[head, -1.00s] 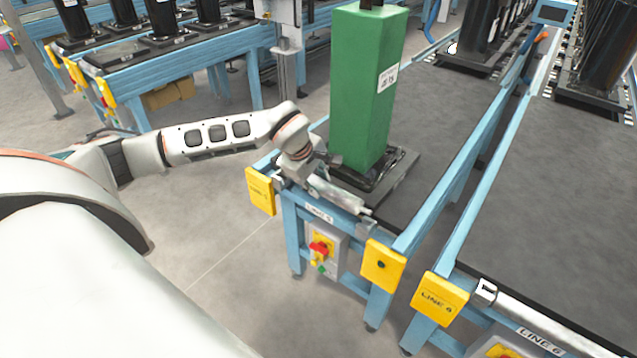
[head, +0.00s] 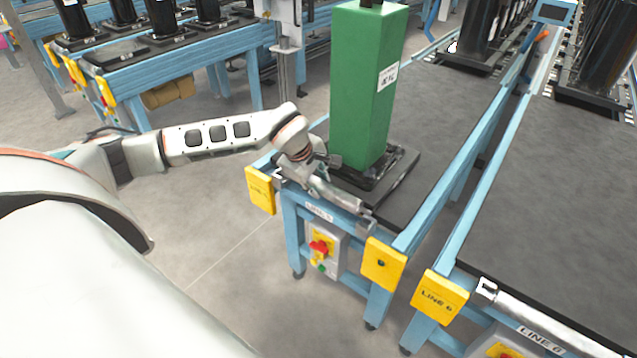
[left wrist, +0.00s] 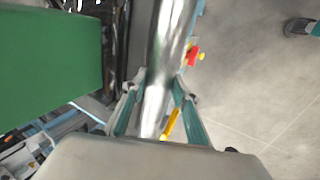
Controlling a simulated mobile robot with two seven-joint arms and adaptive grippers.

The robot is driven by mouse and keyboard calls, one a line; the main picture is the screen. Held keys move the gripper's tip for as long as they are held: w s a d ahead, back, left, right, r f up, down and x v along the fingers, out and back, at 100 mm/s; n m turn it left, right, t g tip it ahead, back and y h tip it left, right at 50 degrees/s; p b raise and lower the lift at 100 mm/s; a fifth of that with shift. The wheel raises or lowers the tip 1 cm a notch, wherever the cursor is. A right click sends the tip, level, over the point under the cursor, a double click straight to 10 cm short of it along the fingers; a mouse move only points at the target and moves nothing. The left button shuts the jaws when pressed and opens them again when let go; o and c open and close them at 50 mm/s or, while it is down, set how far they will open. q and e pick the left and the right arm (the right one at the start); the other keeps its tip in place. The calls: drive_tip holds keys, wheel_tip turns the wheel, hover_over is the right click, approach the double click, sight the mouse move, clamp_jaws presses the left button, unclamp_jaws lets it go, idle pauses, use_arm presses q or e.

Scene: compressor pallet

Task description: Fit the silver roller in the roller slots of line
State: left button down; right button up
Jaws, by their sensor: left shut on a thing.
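The silver roller (head: 338,193) lies across the front end of the line under the green compressor. Its right end is close to the slot bracket (head: 366,222) near the right yellow plate. I cannot tell whether its ends sit in the slots. My left gripper (head: 316,178) is at the roller's left part. In the left wrist view the shiny roller (left wrist: 170,50) runs between the two fingers of my left gripper (left wrist: 155,100), which are shut on it. My right gripper is not in view.
A green compressor (head: 364,90) stands on its black base just behind the roller. Yellow plates (head: 260,190) flank the line's end, with a switch box (head: 322,250) below. Line 6 (head: 560,190), with its own roller (head: 540,322), is to the right.

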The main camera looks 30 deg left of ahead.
use_arm(q)
drive_tip(key=shift+f+b, duration=1.35)
drive_tip(key=shift+f, duration=1)
drive_tip(key=c, duration=1.5)
unclamp_jaws()
drive_tip(key=v, duration=1.2)
